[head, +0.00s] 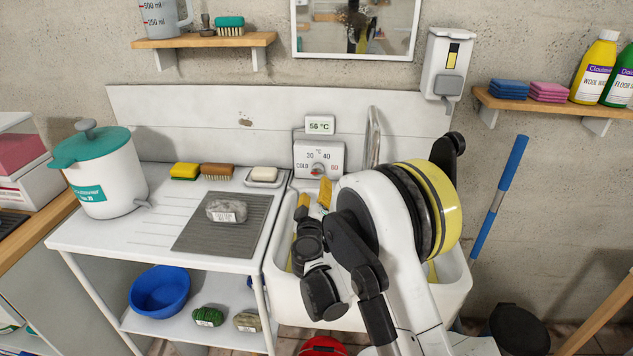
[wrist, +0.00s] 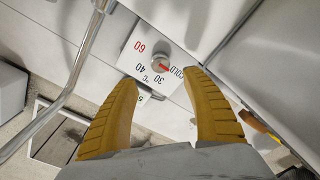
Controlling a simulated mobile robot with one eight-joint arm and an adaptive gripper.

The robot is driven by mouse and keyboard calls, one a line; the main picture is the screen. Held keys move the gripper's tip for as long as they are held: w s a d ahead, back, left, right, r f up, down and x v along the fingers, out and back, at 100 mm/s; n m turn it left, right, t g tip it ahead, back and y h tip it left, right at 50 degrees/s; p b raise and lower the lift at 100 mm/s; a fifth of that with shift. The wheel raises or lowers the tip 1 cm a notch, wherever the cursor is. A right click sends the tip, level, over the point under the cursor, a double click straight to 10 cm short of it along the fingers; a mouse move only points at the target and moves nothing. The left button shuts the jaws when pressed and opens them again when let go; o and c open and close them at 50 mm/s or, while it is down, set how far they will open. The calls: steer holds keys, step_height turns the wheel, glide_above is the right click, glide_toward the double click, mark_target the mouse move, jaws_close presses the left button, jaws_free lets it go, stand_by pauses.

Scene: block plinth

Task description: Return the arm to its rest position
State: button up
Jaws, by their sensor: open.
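My gripper (head: 313,198) has two ridged yellow fingers and hangs over the white sink (head: 281,262), in front of the temperature dial (head: 318,168). My arm reaches across the sink from the lower right and hides much of it. In the wrist view the fingers of my gripper (wrist: 162,92) are spread apart with nothing between them. Beyond the fingertips is the dial's knob (wrist: 158,64) with a red pointer, apart from the fingers as far as I can tell.
A display (head: 320,125) above the dial reads 56 °C. A curved metal tap (head: 374,138) stands beside the dial. A drainboard (head: 125,222) left of the sink holds a grey stone-like block (head: 226,211), sponge, brush and soap dish. A blue-handled pole (head: 500,195) leans at right.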

steer(key=shift+s, duration=0.6)
